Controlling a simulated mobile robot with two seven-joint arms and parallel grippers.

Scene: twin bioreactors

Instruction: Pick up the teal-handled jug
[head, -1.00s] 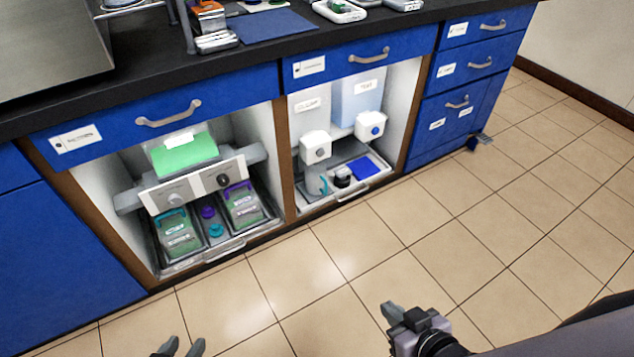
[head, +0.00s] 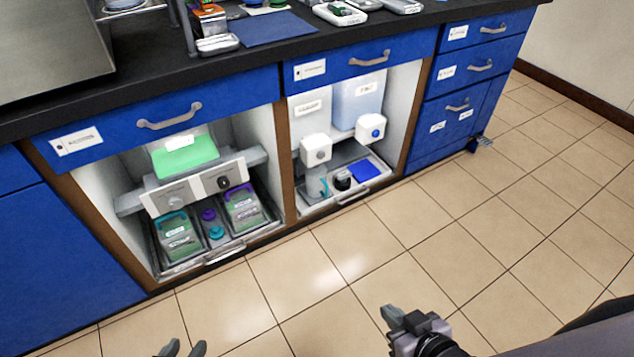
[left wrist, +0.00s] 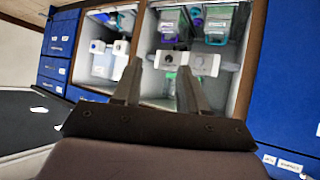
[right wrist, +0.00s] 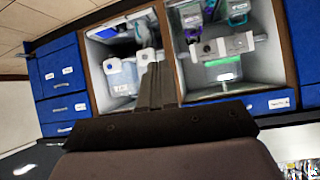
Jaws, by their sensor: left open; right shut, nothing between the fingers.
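A small clear jug with a teal handle (head: 316,183) stands upright on a tray in the right cabinet bay, below a white dispenser. In the left bay, a larger clear box-like vessel with a teal handle (head: 178,238) stands beside a similar vessel with a purple handle (head: 242,207). My left gripper (head: 183,348) is open and empty over the floor at the bottom of the head view; its spread fingers show in the left wrist view (left wrist: 157,85). My right gripper (head: 391,314) is shut and empty over the floor, well apart from the jug; its fingers meet in the right wrist view (right wrist: 156,85).
The tray (head: 347,194) also holds a dark-topped container (head: 342,179) and a blue pad (head: 365,170). Two white dispensers (head: 370,128) hang above it. Purple and teal caps (head: 216,232) lie between the vessels. A brown divider (head: 283,150) separates the bays. The tiled floor in front is clear.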

